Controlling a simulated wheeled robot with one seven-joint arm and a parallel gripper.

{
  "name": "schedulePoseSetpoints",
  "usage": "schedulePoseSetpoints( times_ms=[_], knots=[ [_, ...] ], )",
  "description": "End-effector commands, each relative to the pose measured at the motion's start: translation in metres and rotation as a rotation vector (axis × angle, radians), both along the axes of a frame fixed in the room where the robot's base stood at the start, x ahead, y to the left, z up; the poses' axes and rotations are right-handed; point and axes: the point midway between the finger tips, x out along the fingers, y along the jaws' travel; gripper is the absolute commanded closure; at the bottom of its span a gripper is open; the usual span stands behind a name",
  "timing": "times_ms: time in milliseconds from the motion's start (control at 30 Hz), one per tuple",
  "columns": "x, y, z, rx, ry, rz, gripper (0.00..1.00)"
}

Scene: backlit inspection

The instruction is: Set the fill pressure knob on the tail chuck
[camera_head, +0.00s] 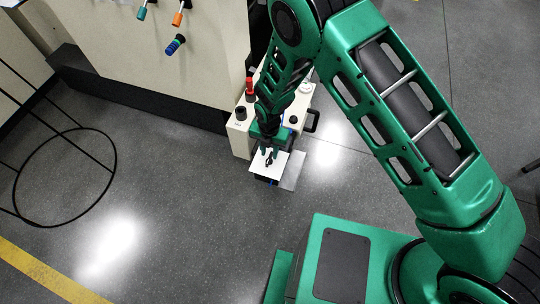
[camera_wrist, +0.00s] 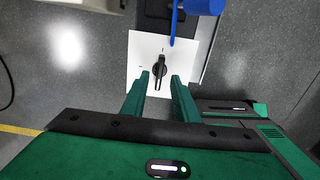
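A white square plate (camera_head: 259,169) on a dark mount carries a black pointer knob (camera_head: 269,160). In the wrist view the plate (camera_wrist: 138,55) fills the upper middle, with small dark marks around the knob (camera_wrist: 160,68). The knob's narrow bar points up, slightly left, in that view. My gripper (camera_head: 269,153) is over the plate. In the wrist view its two green fingers (camera_wrist: 160,76) are apart, one on each side of the knob's lower part, with gaps visible on both sides. I cannot tell how far the fingertips are above the plate.
A cream bench unit (camera_head: 239,137) behind the plate carries a red-topped part (camera_head: 249,87), dark knobs and a black side handle (camera_head: 312,120). A blue lever (camera_wrist: 176,24) stands close beyond the plate. A wire hoop frame (camera_head: 115,160) is at left. The floor in front is clear.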

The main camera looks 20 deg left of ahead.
Motion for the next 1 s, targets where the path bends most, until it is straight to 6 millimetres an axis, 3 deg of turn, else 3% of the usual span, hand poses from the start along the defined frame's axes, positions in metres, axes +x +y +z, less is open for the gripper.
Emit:
schedulePoseSetpoints(
  times_ms=[100, 300, 633, 767, 1000],
  knots=[
    [0.0, -0.001, -0.018, -0.002, 0.001, -0.001, 0.73],
    [0.0, 0.0, -0.034, 0.0, 0.0, -0.001, 0.73],
    [0.0, 0.0, -0.037, 0.0, 0.0, -0.001, 0.73],
    [0.0, 0.0, -0.037, 0.0, 0.0, -0.001, 1.0],
    [0.0, -0.001, -0.036, -0.001, 0.0, -0.006, 1.0]
  ],
)
